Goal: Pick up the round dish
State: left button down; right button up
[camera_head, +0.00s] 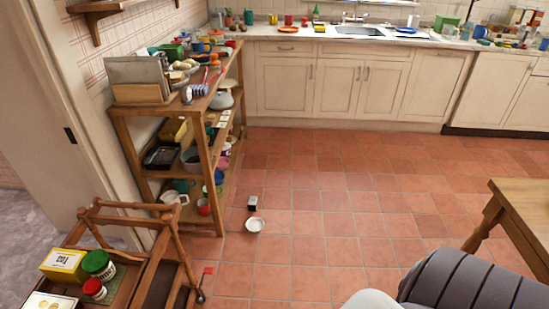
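A small round white dish (254,225) sits on the tiled floor, to the right of the foot of the wooden shelf. A small dark box with a light face (252,203) stands just behind it. Other round ware shows too: an orange plate (288,29) on the far counter and a pale lidded pot or dish (221,100) on the shelf. Neither of my grippers shows in the head view.
A crowded wooden shelf (218,215) stands at the left. A wooden cart (128,275) with jars and a yellow box is at front left. A wooden table (527,205) is at right. A grey ribbed shape (470,285) fills the bottom right. The middle floor is clear.

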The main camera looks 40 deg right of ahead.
aim_at(254, 224)
jog(key=z, duration=1.1)
jog(key=i+l, duration=0.15)
jog(key=i, duration=0.25)
jog(key=i+l+u, duration=0.1)
jog(key=i, duration=0.3)
jog(key=i+l, duration=0.3)
jog(key=i+u, duration=0.05)
jog(key=i, duration=0.05)
